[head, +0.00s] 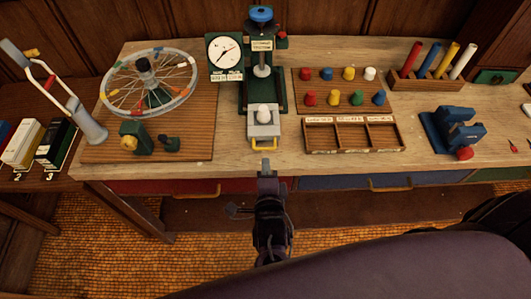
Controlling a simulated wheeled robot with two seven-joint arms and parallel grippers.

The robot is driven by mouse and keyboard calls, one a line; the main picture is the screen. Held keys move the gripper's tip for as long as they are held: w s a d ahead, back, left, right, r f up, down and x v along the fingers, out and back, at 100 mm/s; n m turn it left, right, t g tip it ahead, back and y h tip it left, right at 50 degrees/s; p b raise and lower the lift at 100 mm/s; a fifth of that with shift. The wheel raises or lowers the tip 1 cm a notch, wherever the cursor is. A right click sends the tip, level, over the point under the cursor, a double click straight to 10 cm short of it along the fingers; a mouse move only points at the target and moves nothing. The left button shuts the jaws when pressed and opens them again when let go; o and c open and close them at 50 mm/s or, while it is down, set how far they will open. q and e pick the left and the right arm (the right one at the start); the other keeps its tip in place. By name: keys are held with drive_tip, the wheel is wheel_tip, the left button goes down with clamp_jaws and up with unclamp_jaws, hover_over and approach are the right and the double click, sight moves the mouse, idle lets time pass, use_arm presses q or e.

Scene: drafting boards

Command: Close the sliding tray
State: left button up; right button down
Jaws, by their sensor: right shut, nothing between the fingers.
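The sliding tray (261,131) is a grey block with a yellow handle (265,144) on its front. It sticks out toward me from the base of a green press (277,99) at the back middle of the bench. A white rounded piece (264,114) sits on the tray. My right gripper (266,165) is shut and empty, just in front of and below the yellow handle in the picture. I cannot tell whether it touches the handle or the bench edge. My left gripper is not in view.
A round dial (224,50) stands left of the press. A spoked wheel (149,80) lies farther left. Right of the tray are a peg board (343,88), a wooden compartment box (351,149) and a blue vise (453,131). Drawers with yellow handles run below the bench edge.

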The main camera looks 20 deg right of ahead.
sight(264, 138)
drive_tip(key=x, duration=0.2)
drive_tip(key=shift+w+p, duration=0.3)
drive_tip(key=shift+p, duration=0.1)
drive_tip(key=shift+w+d+f, duration=0.2)
drive_tip(key=shift+w, duration=0.3)
drive_tip(key=shift+w+f, duration=0.1)
drive_tip(key=shift+w, duration=0.2)
drive_tip(key=b+x, duration=0.2)
drive_tip(key=x, duration=0.1)
drive_tip(key=shift+w+d+r, duration=0.15)
drive_tip(key=shift+w+r, duration=0.15)
drive_tip(key=shift+r, duration=0.1)
drive_tip(key=shift+s, duration=0.15)
